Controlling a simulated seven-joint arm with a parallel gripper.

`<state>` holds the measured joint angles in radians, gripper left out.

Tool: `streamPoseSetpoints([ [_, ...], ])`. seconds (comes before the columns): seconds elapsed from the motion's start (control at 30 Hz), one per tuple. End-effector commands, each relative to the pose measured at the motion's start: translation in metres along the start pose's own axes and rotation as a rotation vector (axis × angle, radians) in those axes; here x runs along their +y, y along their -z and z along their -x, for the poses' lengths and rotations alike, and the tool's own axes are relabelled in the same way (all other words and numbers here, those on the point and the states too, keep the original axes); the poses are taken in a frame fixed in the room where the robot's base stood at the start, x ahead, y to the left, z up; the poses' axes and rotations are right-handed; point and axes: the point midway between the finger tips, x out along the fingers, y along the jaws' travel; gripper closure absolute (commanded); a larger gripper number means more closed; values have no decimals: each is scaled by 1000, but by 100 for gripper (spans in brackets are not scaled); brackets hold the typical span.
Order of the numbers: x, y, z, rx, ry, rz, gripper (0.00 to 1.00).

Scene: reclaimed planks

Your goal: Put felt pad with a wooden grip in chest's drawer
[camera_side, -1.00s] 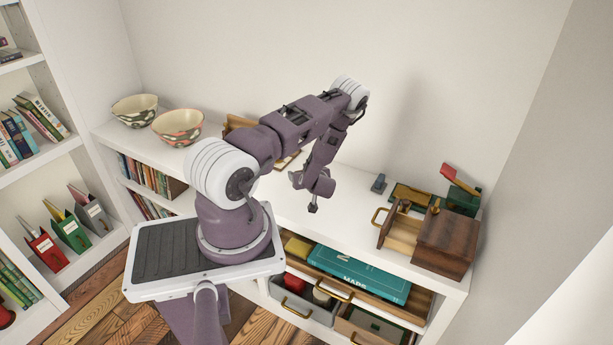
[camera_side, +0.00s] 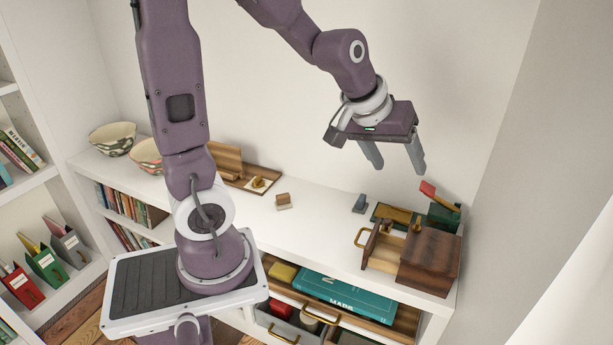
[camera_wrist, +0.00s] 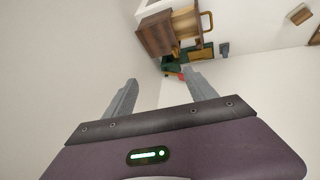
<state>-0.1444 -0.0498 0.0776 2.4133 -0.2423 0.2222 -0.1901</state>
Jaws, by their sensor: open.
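A small block with a brown wooden top and a pale base (camera_side: 283,202), which looks like the felt pad with a wooden grip, sits on the white shelf top; it also shows in the wrist view (camera_wrist: 302,15). The dark wooden chest (camera_side: 432,262) stands near the right end of the shelf, and shows in the wrist view (camera_wrist: 156,35). Its drawer (camera_side: 386,250) is pulled out to the left, with a brass handle (camera_side: 362,238). My gripper (camera_side: 393,158) is open and empty, high above the shelf; its fingers also show in the wrist view (camera_wrist: 160,80).
A blue-grey object (camera_side: 360,203) and a green-and-brown tray (camera_side: 395,214) lie behind the chest, beside a green box (camera_side: 443,215) with a red-ended item. A wooden tray (camera_side: 262,186) and bowls (camera_side: 112,138) stand left. The shelf's middle is clear.

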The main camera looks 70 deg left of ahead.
Motion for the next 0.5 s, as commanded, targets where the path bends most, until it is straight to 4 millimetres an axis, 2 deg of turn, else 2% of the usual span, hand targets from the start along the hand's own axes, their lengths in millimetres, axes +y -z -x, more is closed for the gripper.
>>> streamPoseSetpoints([
  [0.03, 12, -25, 41, -11, -47, -126, 35],
  [0.1, 10, -64, 84, -43, -71, -298, 35],
  [0.2, -9, -109, 123, -68, -67, -482, 35],
  [0.3, -26, -134, 141, -79, -49, -585, 35],
  [0.33, -30, -138, 144, -81, -45, -602, 31],
  [0.5, -36, -144, 147, -88, -37, -625, 31],
])
